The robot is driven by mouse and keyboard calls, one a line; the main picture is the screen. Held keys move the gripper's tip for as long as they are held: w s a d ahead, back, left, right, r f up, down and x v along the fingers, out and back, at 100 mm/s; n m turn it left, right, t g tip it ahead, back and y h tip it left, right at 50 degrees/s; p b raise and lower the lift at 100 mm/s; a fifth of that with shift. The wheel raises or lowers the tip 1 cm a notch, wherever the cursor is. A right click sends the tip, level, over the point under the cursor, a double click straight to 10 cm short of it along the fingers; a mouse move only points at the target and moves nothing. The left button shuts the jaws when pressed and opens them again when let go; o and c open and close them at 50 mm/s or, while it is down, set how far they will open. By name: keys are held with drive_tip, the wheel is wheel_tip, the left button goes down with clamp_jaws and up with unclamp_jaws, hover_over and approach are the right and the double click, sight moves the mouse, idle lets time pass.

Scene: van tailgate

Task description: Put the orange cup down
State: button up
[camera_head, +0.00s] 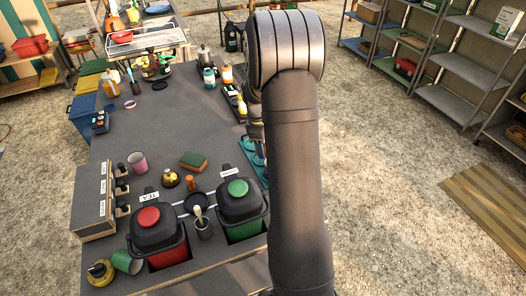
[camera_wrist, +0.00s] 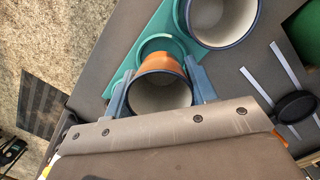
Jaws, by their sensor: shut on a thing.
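The orange cup (camera_wrist: 157,63) has a dark blue rim and a pale inside; in the wrist view its open mouth faces the camera. My gripper (camera_wrist: 160,88) has its two blue-grey fingers on either side of the cup and is shut on it. A teal rack (camera_wrist: 152,27) lies beyond the cup, with a round teal ring partly hidden behind it. I cannot tell whether the cup touches the rack. In the head view the rack (camera_head: 248,151) shows beside my arm, which hides the cup and gripper.
A larger cup with a blue rim (camera_wrist: 221,18) stands at the rack, close to the orange cup. The counter's middle has free room.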

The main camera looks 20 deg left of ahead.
drive_tip(key=shift+f, duration=1.45)
drive_tip(key=o, duration=1)
drive_tip(key=shift+f, duration=0.15)
drive_tip(key=r, duration=0.4)
drive_tip(key=a+r, duration=0.1)
drive_tip(key=r, duration=0.7)
drive_tip(key=shift+s+a+r, duration=0.15)
drive_tip(key=shift+a, duration=0.1)
